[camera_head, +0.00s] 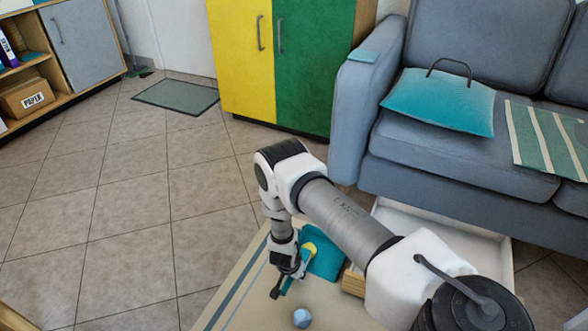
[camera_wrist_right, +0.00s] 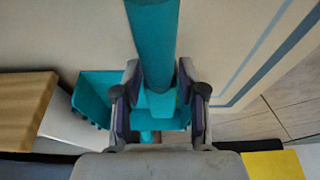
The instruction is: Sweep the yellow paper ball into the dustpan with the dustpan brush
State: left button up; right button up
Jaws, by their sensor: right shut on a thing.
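A teal dustpan (camera_head: 326,264) lies on the beige table, just right of my right gripper; part of it shows behind the fingers in the right wrist view (camera_wrist_right: 92,97). A yellow thing (camera_head: 308,248), apparently the paper ball, shows at the dustpan's left side, partly hidden by my gripper; I cannot tell whether it is inside. My right gripper (camera_head: 284,277) points down. In the right wrist view it is shut on the teal handle of the dustpan brush (camera_wrist_right: 152,45). The bristles are not clearly seen. My left gripper is not in view.
A light blue ball (camera_head: 302,318) lies on the table (camera_head: 255,290) near the front. A wooden block (camera_head: 353,283) is right of the dustpan. A grey sofa (camera_head: 440,165) and a yellow and green cabinet (camera_head: 245,60) stand behind.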

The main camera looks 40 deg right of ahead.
jog(key=shift+p+v, duration=4.05)
jog(key=shift+v, duration=1)
jog(key=shift+d, duration=0.1)
